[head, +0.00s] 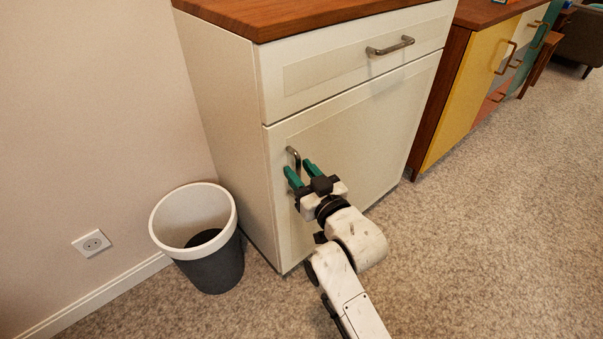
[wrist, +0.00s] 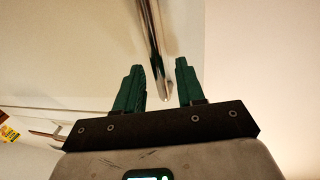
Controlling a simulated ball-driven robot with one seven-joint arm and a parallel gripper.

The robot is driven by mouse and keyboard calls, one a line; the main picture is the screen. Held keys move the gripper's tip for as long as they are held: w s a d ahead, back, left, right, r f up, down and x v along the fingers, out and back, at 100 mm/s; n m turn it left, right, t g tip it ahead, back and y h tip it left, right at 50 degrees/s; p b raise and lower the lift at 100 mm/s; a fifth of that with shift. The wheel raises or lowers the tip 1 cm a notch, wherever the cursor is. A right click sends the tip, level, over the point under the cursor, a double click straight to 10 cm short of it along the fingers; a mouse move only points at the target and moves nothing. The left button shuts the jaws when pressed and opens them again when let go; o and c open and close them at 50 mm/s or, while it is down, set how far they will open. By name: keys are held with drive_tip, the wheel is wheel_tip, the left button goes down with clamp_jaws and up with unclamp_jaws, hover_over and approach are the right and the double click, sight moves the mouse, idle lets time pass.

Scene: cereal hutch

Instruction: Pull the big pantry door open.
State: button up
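The big pantry door (head: 352,140) is the cream lower front of the cabinet and looks shut. Its metal bar handle (head: 294,155) is near the door's upper left edge; its lower part is partly hidden by my gripper. My gripper (head: 299,167) is at the handle with its green fingers pointing at the door. In the wrist view, the handle (wrist: 155,45) runs into the gap between the two spread fingers (wrist: 160,75). The fingers are open, with space on both sides of the bar. I cannot tell whether either finger touches it.
A drawer (head: 350,55) with its own handle (head: 390,46) is above the door, under a wooden top (head: 280,12). A grey and white bin (head: 213,265) stands left of the cabinet. A yellow-fronted cabinet (head: 470,90) is on the right. The carpet (head: 480,240) in front is clear.

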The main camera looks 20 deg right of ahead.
drive_tip(key=shift+c, duration=0.4)
clamp_jaws()
